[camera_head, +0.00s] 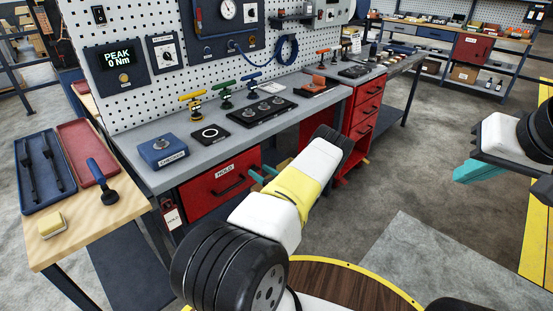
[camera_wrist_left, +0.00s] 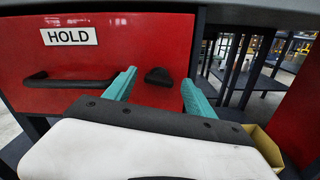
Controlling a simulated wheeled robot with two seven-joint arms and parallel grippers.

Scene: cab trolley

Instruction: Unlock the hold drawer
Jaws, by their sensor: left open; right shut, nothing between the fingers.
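The hold drawer (camera_head: 205,197) has a red front with a white HOLD label and a black bar handle. It is closed under the grey bench and also fills much of the left wrist view (camera_wrist_left: 80,55). A small black knob (camera_wrist_left: 158,76) sits on the drawer front right of the handle, its wide side lying roughly level. My left gripper (camera_head: 263,175) is open at the drawer front. In the left wrist view its teal fingertips are either side of the knob, apart from it as far as I can tell. My right gripper (camera_head: 460,176) is shut and empty, far to the right.
A HOLD tag (camera_head: 172,217) hangs by the bench leg. The grey bench top (camera_head: 180,177) above carries a blue box (camera_head: 163,150) and several coloured-handled tools. A wooden side table (camera_head: 95,225) stands left. Open floor lies right of my left arm.

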